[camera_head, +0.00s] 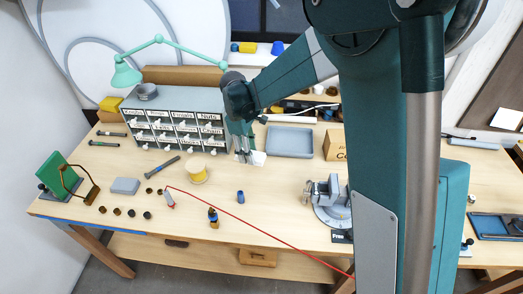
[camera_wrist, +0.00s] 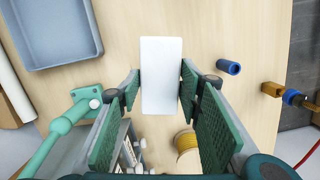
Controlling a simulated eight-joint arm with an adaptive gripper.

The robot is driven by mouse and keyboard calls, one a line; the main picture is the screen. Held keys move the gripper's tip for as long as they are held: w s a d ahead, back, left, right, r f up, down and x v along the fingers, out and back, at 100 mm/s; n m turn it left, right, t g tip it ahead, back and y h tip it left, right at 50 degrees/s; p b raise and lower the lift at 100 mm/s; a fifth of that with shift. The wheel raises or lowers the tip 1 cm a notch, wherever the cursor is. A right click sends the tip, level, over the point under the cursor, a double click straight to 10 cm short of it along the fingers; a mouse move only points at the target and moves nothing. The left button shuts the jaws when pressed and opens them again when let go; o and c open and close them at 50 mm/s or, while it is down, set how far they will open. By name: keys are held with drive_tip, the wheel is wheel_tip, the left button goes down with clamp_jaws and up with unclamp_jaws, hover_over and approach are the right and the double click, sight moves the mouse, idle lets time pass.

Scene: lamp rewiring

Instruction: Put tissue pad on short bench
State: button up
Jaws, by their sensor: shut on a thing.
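The tissue pad is a plain white rectangular block (camera_wrist: 161,75) between my fingers in the wrist view. In the head view its white edge (camera_head: 258,158) shows beside my fingertips. My gripper (camera_head: 244,157) is shut on it, with a green ribbed finger on each side in the wrist view (camera_wrist: 160,92). It is over the long wooden bench, in front of the drawer cabinet's right end; I cannot tell whether the pad touches the wood. A bench part (camera_head: 490,180) on the right, partly behind my arm, may be the short bench.
A grey tray (camera_head: 290,141) lies right of my gripper. The drawer cabinet (camera_head: 175,120) and yellow spool (camera_head: 197,174) are to the left. A vise (camera_head: 330,200) and a red wire (camera_head: 270,231) are in front. A blue tray (camera_head: 490,227) lies far right.

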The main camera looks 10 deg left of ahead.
drive_tip(key=shift+r, duration=0.1)
idle(0.3)
drive_tip(key=shift+r, duration=0.5)
drive_tip(key=r, duration=0.4)
drive_tip(key=shift+w+d, duration=0.2)
drive_tip(key=shift+d, duration=0.15)
drive_tip(key=shift+n, duration=0.6)
drive_tip(key=w+d+b, duration=0.1)
drive_tip(key=w+d, duration=0.4)
drive_tip(key=d, duration=0.6)
drive_tip(key=w+d+b, duration=0.1)
drive_tip(key=w+d, duration=0.5)
drive_tip(key=d, duration=0.6)
drive_tip(key=w+d+b, duration=0.1)
drive_tip(key=w+d, duration=0.4)
drive_tip(key=d, duration=0.7)
drive_tip(key=shift+w+d+f, duration=0.15)
drive_tip(key=shift+w+f, duration=0.05)
drive_tip(key=shift+f, duration=0.05)
drive_tip(key=s+d+n+b, duration=0.1)
drive_tip(key=d+b, duration=0.2)
drive_tip(key=d, duration=3.2)
wheel_tip(320, 180, down, 9)
drive_tip(key=shift+f, duration=0.2)
